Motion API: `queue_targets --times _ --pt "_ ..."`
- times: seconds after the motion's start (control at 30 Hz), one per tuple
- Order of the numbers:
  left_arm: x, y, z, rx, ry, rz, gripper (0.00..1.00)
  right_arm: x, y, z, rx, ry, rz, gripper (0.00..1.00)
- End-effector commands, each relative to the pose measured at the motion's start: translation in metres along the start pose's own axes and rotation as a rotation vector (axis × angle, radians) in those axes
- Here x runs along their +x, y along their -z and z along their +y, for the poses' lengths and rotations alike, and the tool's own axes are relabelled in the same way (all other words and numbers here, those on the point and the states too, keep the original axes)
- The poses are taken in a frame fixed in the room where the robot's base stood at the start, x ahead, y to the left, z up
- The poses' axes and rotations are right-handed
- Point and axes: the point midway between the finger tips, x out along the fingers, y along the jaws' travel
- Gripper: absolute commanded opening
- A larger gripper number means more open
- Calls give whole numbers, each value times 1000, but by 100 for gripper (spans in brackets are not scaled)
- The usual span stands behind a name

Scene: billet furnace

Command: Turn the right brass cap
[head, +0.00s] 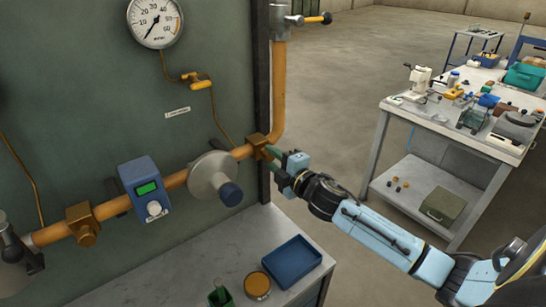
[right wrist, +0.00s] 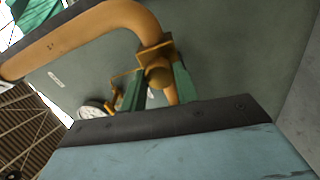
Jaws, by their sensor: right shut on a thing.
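The right brass cap (right wrist: 158,76) sits on a square brass fitting (head: 258,141) at the right end of the horizontal copper pipe. My right gripper (head: 270,151) reaches it from the right, and its green fingers hide most of the cap in the head view. In the right wrist view the two green fingers (right wrist: 159,90) lie on either side of the cap, shut on it. A similar left brass cap (head: 87,239) hangs under a fitting near the left end of the pipe. My left gripper is not in view.
A round grey filter (head: 211,176) with a dark blue knob and a blue meter (head: 146,187) sit along the pipe. Below, a bench holds a blue tray (head: 292,262), a round amber-topped container (head: 257,286) and a green holder (head: 220,297). A cluttered table (head: 455,132) stands at right.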

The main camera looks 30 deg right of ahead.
Motion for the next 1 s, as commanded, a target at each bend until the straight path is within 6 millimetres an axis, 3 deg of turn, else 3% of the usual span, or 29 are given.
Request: queue_targets --times 0.57,0.6,0.73,1.0 --pt "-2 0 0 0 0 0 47 0 0 0 34 0 -1 8" --pt "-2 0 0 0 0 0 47 0 0 0 33 0 -1 33" --pt "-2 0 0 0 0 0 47 0 0 0 33 0 0 50" --pt "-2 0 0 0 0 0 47 0 0 0 33 0 0 52"
